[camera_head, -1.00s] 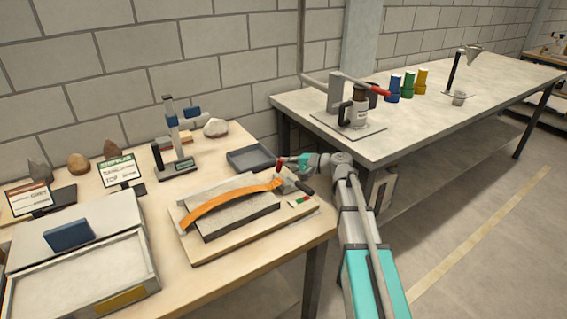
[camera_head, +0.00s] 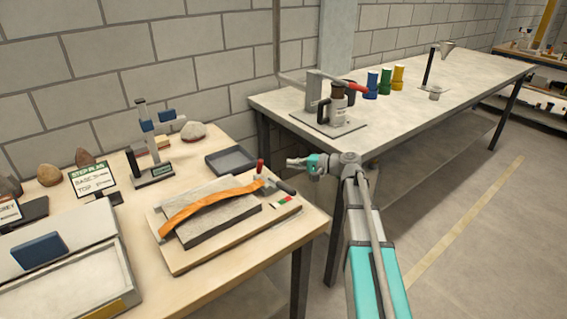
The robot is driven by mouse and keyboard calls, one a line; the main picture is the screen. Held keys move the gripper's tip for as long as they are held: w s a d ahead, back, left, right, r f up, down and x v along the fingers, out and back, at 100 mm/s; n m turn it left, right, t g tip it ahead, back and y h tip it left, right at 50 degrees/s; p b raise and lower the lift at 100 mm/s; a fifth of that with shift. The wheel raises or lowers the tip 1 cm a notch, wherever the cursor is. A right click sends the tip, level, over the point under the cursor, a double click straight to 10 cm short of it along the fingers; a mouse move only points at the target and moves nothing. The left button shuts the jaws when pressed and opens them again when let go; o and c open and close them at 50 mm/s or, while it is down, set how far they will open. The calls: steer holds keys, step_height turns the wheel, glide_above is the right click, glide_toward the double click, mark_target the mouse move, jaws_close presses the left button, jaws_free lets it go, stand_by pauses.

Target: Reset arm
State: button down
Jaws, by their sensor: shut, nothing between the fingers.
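My gripper (camera_head: 290,162) is shut and empty. It hangs in the air past the right end of the wooden board, near the red-handled lever (camera_head: 260,166). A small gap shows between the fingertips and the lever. My arm reaches up from the lower right of the view. The wooden board (camera_head: 178,262) carries a grey slab (camera_head: 215,226) with an orange strap (camera_head: 205,203) arched over it. A dark-handled lever (camera_head: 284,187) lies at the strap's right end, beside a small red and green marker (camera_head: 281,201).
A dark tray (camera_head: 231,160) lies behind the board. A measuring stand (camera_head: 148,140) and sign (camera_head: 92,180) stand further left, with a pale box (camera_head: 124,265) at the front left. Floor at right is clear.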

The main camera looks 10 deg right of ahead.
steer(key=shift+s+d, duration=0.15)
steer(key=shift+d, duration=0.1)
steer(key=shift+r, duration=0.1)
